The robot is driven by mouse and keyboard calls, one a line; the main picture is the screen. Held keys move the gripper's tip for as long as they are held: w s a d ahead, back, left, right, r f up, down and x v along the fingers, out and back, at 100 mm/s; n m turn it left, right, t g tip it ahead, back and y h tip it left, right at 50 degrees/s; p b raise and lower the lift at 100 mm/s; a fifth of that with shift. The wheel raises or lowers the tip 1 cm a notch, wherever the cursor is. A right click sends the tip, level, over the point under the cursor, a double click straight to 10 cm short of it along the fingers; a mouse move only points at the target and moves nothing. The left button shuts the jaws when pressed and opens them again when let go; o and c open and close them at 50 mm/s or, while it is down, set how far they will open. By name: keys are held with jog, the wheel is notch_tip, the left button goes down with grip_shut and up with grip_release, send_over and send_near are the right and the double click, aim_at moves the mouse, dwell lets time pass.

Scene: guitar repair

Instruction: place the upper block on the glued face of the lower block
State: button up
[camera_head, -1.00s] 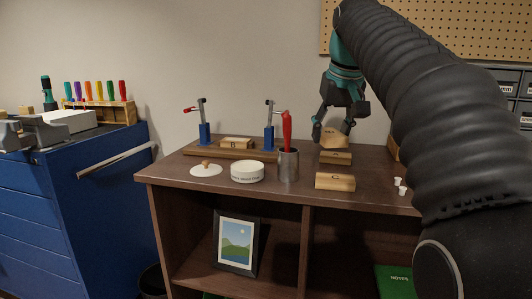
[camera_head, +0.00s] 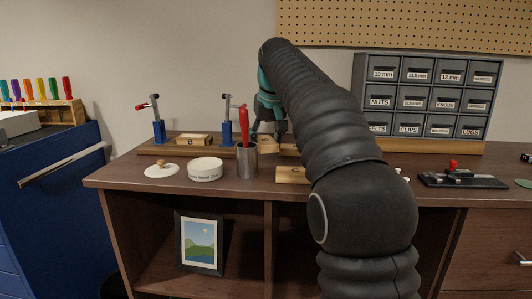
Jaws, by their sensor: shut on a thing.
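My gripper (camera_head: 268,122) is behind the cup and partly hidden by my arm. It is shut on a small wooden block (camera_head: 267,146), which I take to be the upper block. Whether the held block touches anything below is hidden. The lower block (camera_head: 193,140), marked B, lies on the long wooden clamp board (camera_head: 160,150), between two blue clamps, left of my gripper. Glue on its top face cannot be made out at this size.
A metal cup (camera_head: 247,162) with a red-handled tool (camera_head: 244,127) stands between my gripper and the lower block. A round white tub (camera_head: 205,169) and a white lid (camera_head: 161,170) lie in front of the board. Another wooden block (camera_head: 291,175) is near the bench front.

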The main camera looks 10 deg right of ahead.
aim_at(266, 163)
jog(key=shift+f+b, duration=0.5)
jog(key=shift+f, duration=1.35)
jog(key=shift+f, duration=0.1)
jog(key=o, duration=1.2)
jog(key=shift+c, duration=0.2)
